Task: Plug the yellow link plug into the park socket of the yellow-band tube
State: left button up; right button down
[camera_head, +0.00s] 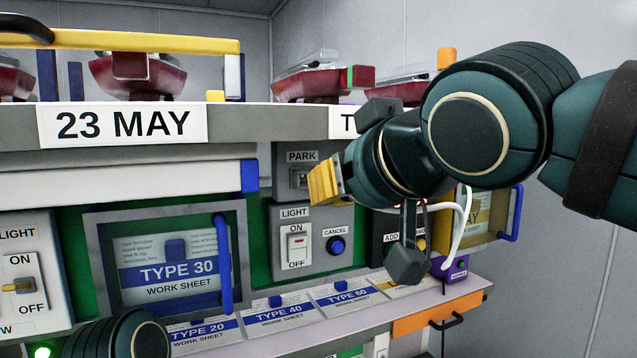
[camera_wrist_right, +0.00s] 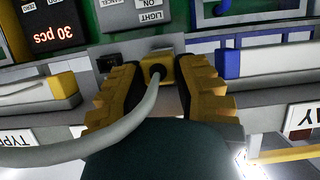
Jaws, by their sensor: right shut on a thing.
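My right gripper (camera_head: 321,186) reaches in from the right in the head view, its yellow fingers in front of the grey PARK panel (camera_head: 301,157). In the right wrist view my right gripper (camera_wrist_right: 160,76) is shut on the yellow link plug (camera_wrist_right: 162,65), which has a pale cable (camera_wrist_right: 140,112) running from its back. The plug faces the grey panel; I cannot tell whether it is seated in the socket. In the head view the fingers hide the plug and part of the PARK panel. I cannot make out a yellow-band tube. My left gripper is outside the view.
Below PARK is a LIGHT switch (camera_head: 297,244) with a blue CANCEL button (camera_head: 336,245). A framed TYPE 30 sheet with a blue handle (camera_head: 222,265) is to the left. Work sheets (camera_head: 285,314) lie on the sloped ledge.

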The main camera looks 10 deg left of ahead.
dwell(0.7)
jog(key=shift+w+a, duration=0.1)
jog(key=shift+w, duration=0.1)
jog(key=shift+w+a, duration=0.7)
jog(key=shift+w, duration=0.3)
jog(key=shift+p, duration=0.3)
dwell(0.6)
jog(key=shift+w+a, duration=0.15)
jog(key=shift+w, duration=0.1)
jog(key=shift+w+a, duration=0.35)
jog(key=shift+w, duration=0.2)
